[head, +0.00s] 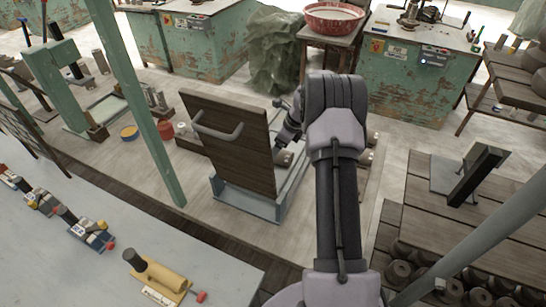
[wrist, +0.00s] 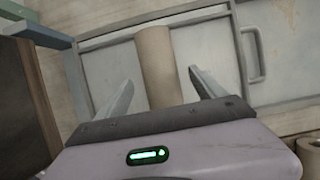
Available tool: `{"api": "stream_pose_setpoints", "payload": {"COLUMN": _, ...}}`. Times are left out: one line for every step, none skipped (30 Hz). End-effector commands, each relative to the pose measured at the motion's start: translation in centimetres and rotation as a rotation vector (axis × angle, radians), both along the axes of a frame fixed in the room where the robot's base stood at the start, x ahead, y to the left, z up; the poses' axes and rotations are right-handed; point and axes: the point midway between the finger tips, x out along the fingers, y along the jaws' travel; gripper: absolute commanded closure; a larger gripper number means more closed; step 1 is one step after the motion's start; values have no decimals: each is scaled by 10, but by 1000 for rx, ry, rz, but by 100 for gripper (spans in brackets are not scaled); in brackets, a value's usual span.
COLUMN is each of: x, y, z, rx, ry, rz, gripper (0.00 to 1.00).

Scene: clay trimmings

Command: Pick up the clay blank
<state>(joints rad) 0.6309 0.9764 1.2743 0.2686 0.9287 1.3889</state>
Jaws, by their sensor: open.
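In the wrist view a tan, roughly cylindrical clay blank (wrist: 155,55) lies on a pale grey panel. My gripper (wrist: 160,76) is open, with one grey finger on each side of the blank. Visible gaps separate both fingers from it. The blank's near end is hidden behind my gripper body. In the head view my wrist (head: 290,128) reaches down behind an upright dark wooden board, which hides part of the space there. I cannot clearly make out the blank or the fingertips in that view.
The wooden board (head: 232,145) with a handle stands in a blue-grey frame (head: 240,205) close to my wrist. The pale panel (wrist: 200,45) has a grey handle (wrist: 252,55) right of the blank. A slatted wooden platform (head: 410,215) stands at the right.

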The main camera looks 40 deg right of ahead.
Motion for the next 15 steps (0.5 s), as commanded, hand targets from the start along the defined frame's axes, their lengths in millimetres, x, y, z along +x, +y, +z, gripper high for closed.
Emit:
{"api": "stream_pose_setpoints", "payload": {"x": 2, "y": 2, "z": -12, "rx": 1, "ry": 2, "rz": 1, "gripper": 21}}
{"api": "stream_pose_setpoints", "payload": {"x": 3, "y": 3, "z": -19, "rx": 1, "ry": 2, "rz": 2, "gripper": 21}}
{"api": "stream_pose_setpoints", "payload": {"x": 5, "y": 4, "z": -28, "rx": 0, "ry": 1, "rz": 3, "gripper": 21}}
{"api": "stream_pose_setpoints", "payload": {"x": 8, "y": 5, "z": -33, "rx": 0, "ry": 1, "rz": 4, "gripper": 21}}
{"api": "stream_pose_setpoints", "payload": {"x": 9, "y": 7, "z": -37, "rx": 0, "ry": 1, "rz": 4, "gripper": 21}}
{"api": "stream_pose_setpoints", "payload": {"x": 11, "y": 7, "z": -41, "rx": 0, "ry": 1, "rz": 4, "gripper": 21}}
{"api": "stream_pose_setpoints", "payload": {"x": 12, "y": 8, "z": -42, "rx": 0, "ry": 1, "rz": 2, "gripper": 21}}
{"api": "stream_pose_setpoints", "payload": {"x": 12, "y": 7, "z": -41, "rx": 0, "ry": 0, "rz": 2, "gripper": 21}}
{"api": "stream_pose_setpoints", "payload": {"x": 12, "y": 7, "z": -40, "rx": -1, "ry": 0, "rz": 2, "gripper": 21}}
{"api": "stream_pose_setpoints", "payload": {"x": 12, "y": 7, "z": -40, "rx": -1, "ry": 0, "rz": 2, "gripper": 21}}
{"api": "stream_pose_setpoints", "payload": {"x": 12, "y": 7, "z": -40, "rx": 0, "ry": 0, "rz": 2, "gripper": 21}}
{"api": "stream_pose_setpoints", "payload": {"x": 12, "y": 7, "z": -40, "rx": 0, "ry": 1, "rz": 2, "gripper": 22}}
{"api": "stream_pose_setpoints", "payload": {"x": 12, "y": 7, "z": -39, "rx": 0, "ry": 1, "rz": 2, "gripper": 28}}
{"api": "stream_pose_setpoints", "payload": {"x": 12, "y": 7, "z": -39, "rx": 0, "ry": 1, "rz": 2, "gripper": 34}}
{"api": "stream_pose_setpoints", "payload": {"x": 12, "y": 7, "z": -39, "rx": 0, "ry": 1, "rz": 2, "gripper": 42}}
